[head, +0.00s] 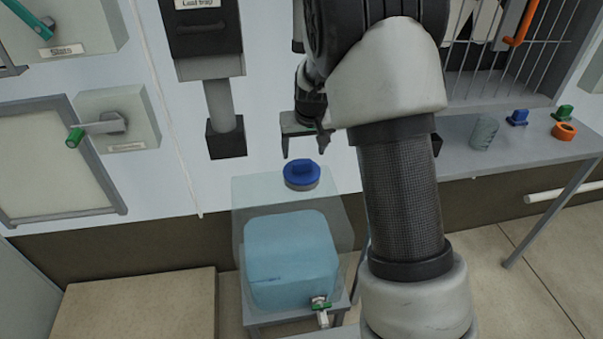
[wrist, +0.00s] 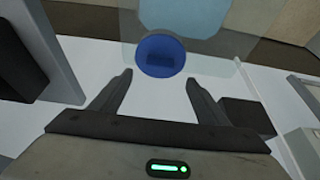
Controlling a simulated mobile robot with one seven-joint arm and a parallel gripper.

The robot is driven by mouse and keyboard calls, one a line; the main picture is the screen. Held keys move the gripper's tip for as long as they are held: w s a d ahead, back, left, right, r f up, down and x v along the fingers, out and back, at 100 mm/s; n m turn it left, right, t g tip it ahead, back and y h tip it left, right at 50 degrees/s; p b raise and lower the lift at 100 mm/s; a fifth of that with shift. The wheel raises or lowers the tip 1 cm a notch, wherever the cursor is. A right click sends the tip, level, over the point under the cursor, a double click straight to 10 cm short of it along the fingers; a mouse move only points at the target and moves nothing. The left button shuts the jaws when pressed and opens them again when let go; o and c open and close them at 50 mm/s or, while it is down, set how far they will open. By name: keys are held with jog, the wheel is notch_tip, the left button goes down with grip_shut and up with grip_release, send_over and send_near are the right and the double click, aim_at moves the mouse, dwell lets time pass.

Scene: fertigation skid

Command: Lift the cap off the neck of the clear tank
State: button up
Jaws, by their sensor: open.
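The clear tank (head: 247,200) stands on a low grey stand, with blue liquid inside. Its blue cap (head: 301,172) sits on the neck at the top of the tank. In the wrist view the cap (wrist: 160,56) is a round blue disc just beyond the fingertips, centred between them. My gripper (head: 303,155) is open and empty, with its fingers above the cap and apart from it. In the wrist view both fingers of my gripper (wrist: 159,75) show spread apart with nothing between them. The neck under the cap is mostly hidden.
A tap (head: 320,305) is low on the tank's front. A dark block on a grey post (head: 226,140) is on the wall left of my gripper. A grey bench (head: 465,155) at right holds a clear cup (head: 484,133), an orange ring (head: 563,131) and small fittings.

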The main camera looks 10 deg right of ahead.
aim_at(302, 162)
jog(key=b+x, duration=0.2)
jog(key=x, duration=0.5)
jog(key=shift+w+f, duration=0.25)
jog(key=shift+f, duration=0.05)
jog(key=c, duration=1.2)
jog(key=shift+r, duration=0.1)
